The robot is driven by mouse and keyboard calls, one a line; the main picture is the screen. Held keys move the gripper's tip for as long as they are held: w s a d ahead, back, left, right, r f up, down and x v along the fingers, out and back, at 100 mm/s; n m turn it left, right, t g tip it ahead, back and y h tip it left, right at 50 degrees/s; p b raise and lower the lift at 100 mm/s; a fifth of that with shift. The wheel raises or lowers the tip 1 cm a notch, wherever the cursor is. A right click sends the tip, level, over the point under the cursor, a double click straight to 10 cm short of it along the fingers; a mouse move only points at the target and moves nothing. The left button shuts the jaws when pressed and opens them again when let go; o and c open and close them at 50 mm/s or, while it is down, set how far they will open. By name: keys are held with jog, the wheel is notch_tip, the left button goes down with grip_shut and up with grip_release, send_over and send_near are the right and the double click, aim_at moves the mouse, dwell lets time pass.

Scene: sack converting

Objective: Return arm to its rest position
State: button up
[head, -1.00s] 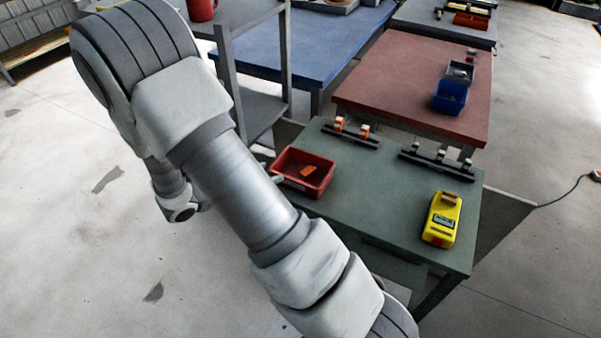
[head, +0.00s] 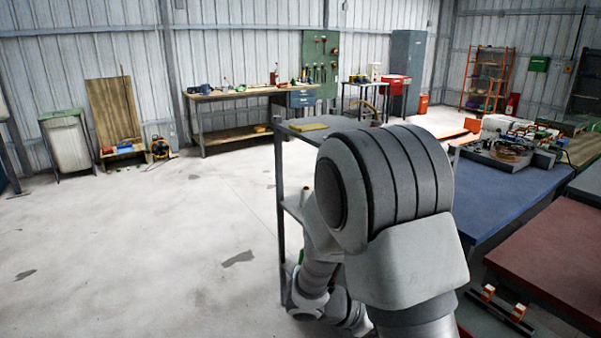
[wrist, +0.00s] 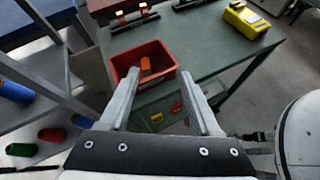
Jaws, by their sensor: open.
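My arm (head: 390,210) is folded in the head view, its big joint at the lower middle and covering part of a grey shelf cart. The gripper is hidden behind it in that view. In the wrist view my gripper (wrist: 165,108) is open, with nothing between its two fingers. Past the fingertips a red bin (wrist: 128,62) with an orange piece (wrist: 145,66) in it stands on the green table (wrist: 205,42). The fingers look apart from the bin.
The grey shelf cart (head: 279,190) stands close beside my arm. The blue table (head: 505,195) and dark red table (head: 560,250) are at right. A yellow device (wrist: 246,20) sits on the green table. Open floor (head: 150,240) lies at left. A workbench (head: 235,95) stands by the far wall.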

jog(key=s+a+r+m+t+y, duration=0.1)
jog(key=s+a+r+m+y, duration=0.1)
jog(key=s+r+m+y, duration=0.2)
jog(key=s+a+r+m+t+y, duration=0.1)
jog(key=s+a+r+m+y, duration=0.2)
jog(key=s+r+m, duration=0.3)
jog(key=s+a+r+m+t+y+p, duration=0.1)
jog(key=s+a+r+m+t+y, duration=0.1)
jog(key=s+r+m+y, duration=0.2)
jog(key=shift+s+a+r+m+y, duration=0.35)
jog(key=shift+s+r+m, duration=0.7)
jog(key=shift+r+m, duration=0.95)
jog(key=shift+d+r, duration=0.15)
jog(key=shift+r, duration=0.1)
